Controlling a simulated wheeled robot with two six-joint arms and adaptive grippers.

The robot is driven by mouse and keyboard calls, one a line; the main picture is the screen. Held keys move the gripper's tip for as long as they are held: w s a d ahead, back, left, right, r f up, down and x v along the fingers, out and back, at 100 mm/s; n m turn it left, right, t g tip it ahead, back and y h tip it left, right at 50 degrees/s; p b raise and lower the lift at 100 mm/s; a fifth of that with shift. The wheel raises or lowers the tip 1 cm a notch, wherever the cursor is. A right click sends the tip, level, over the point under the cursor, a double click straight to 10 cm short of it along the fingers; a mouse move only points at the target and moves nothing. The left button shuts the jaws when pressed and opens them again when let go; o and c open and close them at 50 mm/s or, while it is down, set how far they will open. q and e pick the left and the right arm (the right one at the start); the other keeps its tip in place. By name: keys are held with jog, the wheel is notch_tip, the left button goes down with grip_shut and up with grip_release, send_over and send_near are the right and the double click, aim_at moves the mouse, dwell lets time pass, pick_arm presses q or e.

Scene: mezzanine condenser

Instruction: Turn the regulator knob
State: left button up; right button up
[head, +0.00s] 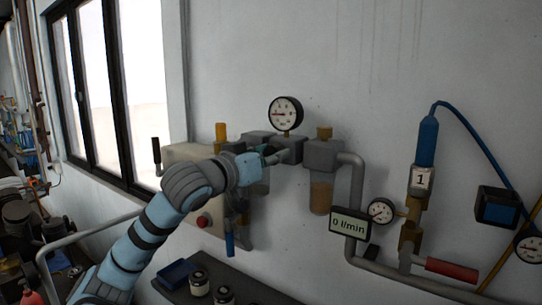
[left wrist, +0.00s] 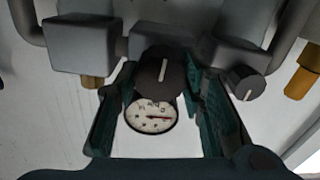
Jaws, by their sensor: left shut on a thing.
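In the left wrist view the regulator knob (left wrist: 160,75), dark and round with a white pointer line, sits between the fingertips of my left gripper (left wrist: 162,78). The fingers are shut on it, one on each side. The pointer line is close to upright in that view. In the head view my left gripper (head: 278,156) reaches the front of the dark regulator body (head: 289,146) and hides the knob. The round pressure gauge (head: 286,114) stands above the regulator; its dial also shows in the left wrist view (left wrist: 150,116). My right gripper is not in view.
A smaller dark knob (left wrist: 247,83) is beside the gripper in the left wrist view. Right of the regulator are an amber bowl (head: 320,196), grey pipe (head: 356,205), flow display (head: 350,223) and red-handled valve (head: 451,268). A dark shelf (head: 265,293) with jars is below.

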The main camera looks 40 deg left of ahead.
pick_arm(q)
jog(key=shift+r+m+p, duration=0.1)
jog(key=shift+m+p, duration=0.25)
jog(key=shift+m, duration=0.45)
jog(key=o, duration=1.1)
jog(key=shift+w, duration=0.1)
jog(key=shift+o, duration=0.2)
jog(key=shift+r, duration=0.2)
notch_tip(320, 180, up, 10)
jog(key=shift+f, duration=0.25)
jog(key=shift+a, duration=0.1)
